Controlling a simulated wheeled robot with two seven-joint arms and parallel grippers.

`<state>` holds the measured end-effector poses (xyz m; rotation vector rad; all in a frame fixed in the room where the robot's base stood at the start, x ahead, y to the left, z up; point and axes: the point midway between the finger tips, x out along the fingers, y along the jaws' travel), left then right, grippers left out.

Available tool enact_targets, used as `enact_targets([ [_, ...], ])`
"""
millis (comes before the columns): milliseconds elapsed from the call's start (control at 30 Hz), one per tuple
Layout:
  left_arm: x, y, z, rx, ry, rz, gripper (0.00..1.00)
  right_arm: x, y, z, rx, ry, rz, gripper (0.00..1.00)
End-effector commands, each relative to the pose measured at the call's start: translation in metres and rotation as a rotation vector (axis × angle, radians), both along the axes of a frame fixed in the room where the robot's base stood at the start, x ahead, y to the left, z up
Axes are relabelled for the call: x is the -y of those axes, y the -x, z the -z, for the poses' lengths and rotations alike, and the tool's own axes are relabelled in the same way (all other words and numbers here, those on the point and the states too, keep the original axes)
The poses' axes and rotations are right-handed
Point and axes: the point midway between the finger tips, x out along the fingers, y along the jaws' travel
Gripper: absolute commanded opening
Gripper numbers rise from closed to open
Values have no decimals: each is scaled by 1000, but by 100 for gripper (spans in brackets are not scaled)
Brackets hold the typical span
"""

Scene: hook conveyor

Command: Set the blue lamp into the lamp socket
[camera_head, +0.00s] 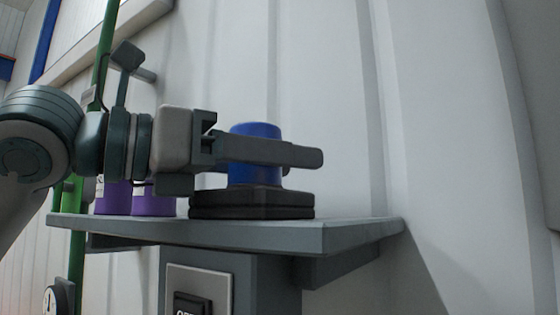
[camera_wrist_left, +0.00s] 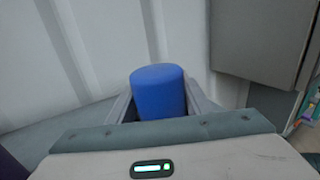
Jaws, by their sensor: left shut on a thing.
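The blue lamp (camera_head: 256,131) is a short blue cylinder standing upright at the dark square lamp socket (camera_head: 252,204) on the grey shelf. My left gripper (camera_head: 270,152) comes in level from the left and is shut on the lamp, a finger across its side. The lamp's blue body shows above and below the finger. In the left wrist view the blue lamp (camera_wrist_left: 158,92) is between my two fingers. The lamp's lower end meets the top of the socket; whether it is fully seated I cannot tell. My right gripper is not in view.
Purple-and-white containers (camera_head: 152,204) stand on the shelf (camera_head: 350,231) left of the socket, partly behind my left arm. A switch panel (camera_head: 199,288) is below the shelf. A green pole (camera_head: 103,45) rises at the left. The shelf's right end is clear.

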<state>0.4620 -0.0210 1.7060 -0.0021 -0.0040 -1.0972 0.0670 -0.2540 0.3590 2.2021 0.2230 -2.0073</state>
Motion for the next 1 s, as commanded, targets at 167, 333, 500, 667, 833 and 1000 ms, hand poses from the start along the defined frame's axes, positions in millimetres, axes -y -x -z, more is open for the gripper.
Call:
enact_targets([
  [167, 2, 0, 5, -6, -8, 2, 67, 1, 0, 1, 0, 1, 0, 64],
  [333, 1, 0, 4, -5, -7, 2, 67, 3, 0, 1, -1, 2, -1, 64],
  [500, 1, 0, 3, -4, -6, 1, 67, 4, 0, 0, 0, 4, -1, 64],
  [667, -1, 1, 3, -4, -5, 1, 67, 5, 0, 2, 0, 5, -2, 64],
  [833, -11, 5, 4, -3, -3, -1, 67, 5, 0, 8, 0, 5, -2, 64],
  [1000, -31, 16, 6, -1, -3, 0, 67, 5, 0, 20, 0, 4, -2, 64],
])
